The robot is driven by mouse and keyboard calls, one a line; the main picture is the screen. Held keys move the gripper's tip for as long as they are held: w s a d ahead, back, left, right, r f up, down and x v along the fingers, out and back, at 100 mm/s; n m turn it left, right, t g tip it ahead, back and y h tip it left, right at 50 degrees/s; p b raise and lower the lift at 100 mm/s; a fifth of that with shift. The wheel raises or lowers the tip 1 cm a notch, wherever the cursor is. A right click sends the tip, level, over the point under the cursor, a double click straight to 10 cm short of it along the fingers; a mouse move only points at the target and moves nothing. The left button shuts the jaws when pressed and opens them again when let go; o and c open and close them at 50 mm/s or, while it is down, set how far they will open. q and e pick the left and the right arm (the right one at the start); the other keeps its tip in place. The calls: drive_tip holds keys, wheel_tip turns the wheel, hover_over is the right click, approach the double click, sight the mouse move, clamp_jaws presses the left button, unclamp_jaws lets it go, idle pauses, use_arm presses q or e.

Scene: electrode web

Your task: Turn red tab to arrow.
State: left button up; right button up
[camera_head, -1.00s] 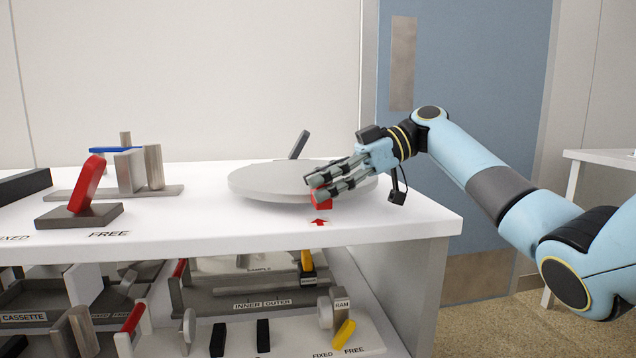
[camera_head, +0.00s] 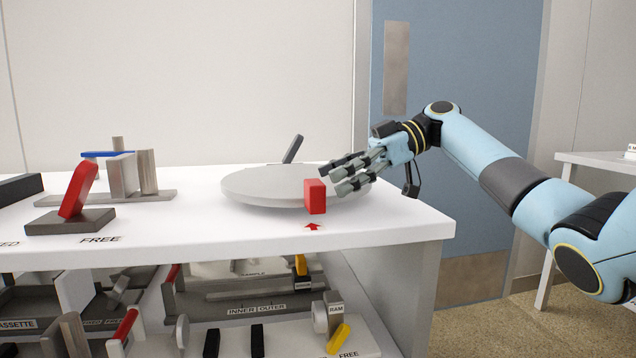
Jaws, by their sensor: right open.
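A round grey turntable (camera_head: 262,184) lies on the white tabletop. A red tab (camera_head: 315,197) stands upright at its front right rim. A red arrow (camera_head: 313,227) is marked on the tabletop just in front of the tab, pointing up at it; the tab appears lined up with the arrow. My right gripper (camera_head: 332,178) is open and empty, just right of the tab and over the disc's right edge. A small gap shows between its fingers and the tab. My left gripper is not in view.
A dark upright handle (camera_head: 293,149) stands at the disc's back. A red lever (camera_head: 78,190) on a dark base marked FREE and a metal fixture with a blue bar (camera_head: 107,154) stand at left. A lower shelf holds labelled fixtures. The table's right front corner is clear.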

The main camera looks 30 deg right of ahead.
drive_tip(key=v, duration=0.7)
drive_tip(key=shift+d, duration=0.3)
drive_tip(key=shift+s+r, duration=0.1)
